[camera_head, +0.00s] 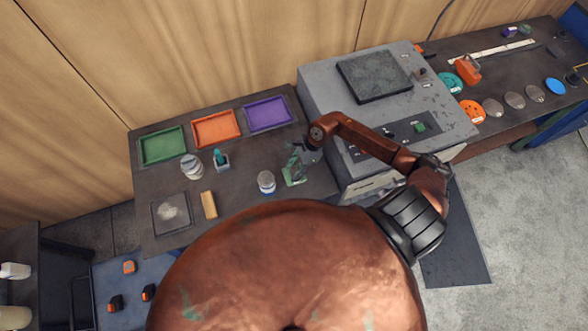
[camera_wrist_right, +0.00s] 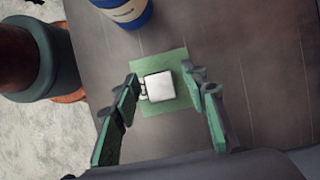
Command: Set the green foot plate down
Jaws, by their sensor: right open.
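The green foot plate (camera_wrist_right: 168,118) lies flat on the dark tabletop in the right wrist view, a square plate with a silver block (camera_wrist_right: 159,86) on it. In the head view the green plate (camera_head: 293,180) is near the table's right side, partly covered by my gripper. My right gripper (camera_wrist_right: 162,78) is open, its green-padded fingers either side of the silver block with gaps showing. In the head view my right gripper (camera_head: 301,158) comes down over the plate from the right. My left gripper is not in view.
A white jar (camera_head: 266,181) with a blue band stands close left of the plate. Green (camera_head: 162,146), orange (camera_head: 216,128) and purple (camera_head: 268,114) trays line the back. A wooden block (camera_head: 208,205) lies left. A grey machine (camera_head: 450,115) stands close on the right.

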